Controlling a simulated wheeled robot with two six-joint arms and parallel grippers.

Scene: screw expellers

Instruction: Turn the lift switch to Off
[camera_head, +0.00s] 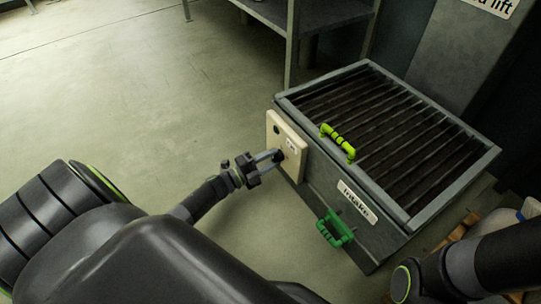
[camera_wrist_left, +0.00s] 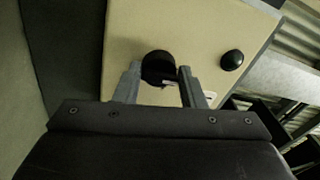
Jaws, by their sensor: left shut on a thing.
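A cream switch panel (camera_head: 294,155) is mounted on the side of the grey intake box. It carries a dark round knob (camera_wrist_left: 158,67), the lift switch, and a black button (camera_wrist_left: 232,60) that also shows as a small dark spot in the head view (camera_head: 276,129). My left gripper (camera_head: 277,156) reaches the panel from the left. In the left wrist view its two fingers stand on either side of the knob, shut on it. The knob's pointer and the panel's small label are too dark or small to read. My right gripper is out of view.
The intake box (camera_head: 370,210) has a slatted grate (camera_head: 375,125) on top with a yellow-green handle (camera_head: 338,143). A green handle (camera_head: 335,228) juts from its front. A grey metal table (camera_head: 325,14) stands behind. The floor at left is clear.

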